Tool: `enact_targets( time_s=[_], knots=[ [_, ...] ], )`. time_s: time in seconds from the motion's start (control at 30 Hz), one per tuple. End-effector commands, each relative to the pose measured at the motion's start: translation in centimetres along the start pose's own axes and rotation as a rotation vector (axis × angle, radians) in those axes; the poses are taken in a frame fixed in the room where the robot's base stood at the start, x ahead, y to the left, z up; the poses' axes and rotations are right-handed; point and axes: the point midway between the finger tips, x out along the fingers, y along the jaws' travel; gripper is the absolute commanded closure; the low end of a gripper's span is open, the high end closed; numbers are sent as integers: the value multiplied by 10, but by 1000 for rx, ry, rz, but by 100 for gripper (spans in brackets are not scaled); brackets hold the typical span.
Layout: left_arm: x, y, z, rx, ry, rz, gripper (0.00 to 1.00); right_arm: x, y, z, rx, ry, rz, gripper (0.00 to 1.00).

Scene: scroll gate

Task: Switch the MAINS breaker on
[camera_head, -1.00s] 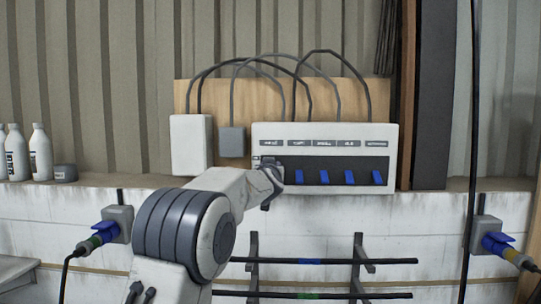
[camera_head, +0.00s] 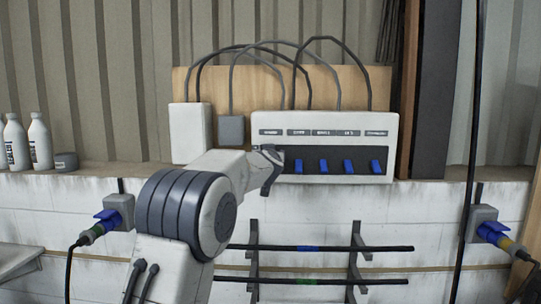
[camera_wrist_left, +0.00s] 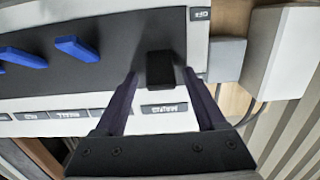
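The breaker panel (camera_head: 330,121) is a white box with a dark strip, fixed to a wooden board. The MAINS label shows in the left wrist view (camera_wrist_left: 164,109). Above it there, the black MAINS lever (camera_wrist_left: 160,69) stands out from the strip, near a small OFF label (camera_wrist_left: 200,14). My left gripper (camera_head: 268,172) is at the panel's left end and hides the lever in the head view. In the left wrist view, its fingers (camera_wrist_left: 160,78) are apart, one on each side of the lever, with gaps visible. My right gripper is not in view.
Several blue switches (camera_head: 348,167) line the strip right of my left gripper. A white box (camera_head: 190,133) and a grey box (camera_head: 231,130) hang left of the panel, with cables looping above. White bottles (camera_head: 40,143) stand on the ledge at left. A rack with bars (camera_head: 330,248) is below.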

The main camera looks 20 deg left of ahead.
Motion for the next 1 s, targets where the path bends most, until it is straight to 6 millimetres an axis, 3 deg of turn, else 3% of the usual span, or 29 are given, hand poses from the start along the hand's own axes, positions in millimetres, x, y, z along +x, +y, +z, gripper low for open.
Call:
enact_targets(
  time_s=[0.33, 0.8, 1.0],
  knots=[
    [-9, 0, 1, 0, 0, 0, 28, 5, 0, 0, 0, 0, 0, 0],
    [-91, 1, 0, 0, 2, 1, 28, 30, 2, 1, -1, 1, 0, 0],
    [-104, 1, 0, 0, 1, 1, 28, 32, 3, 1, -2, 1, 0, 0]
  ],
)
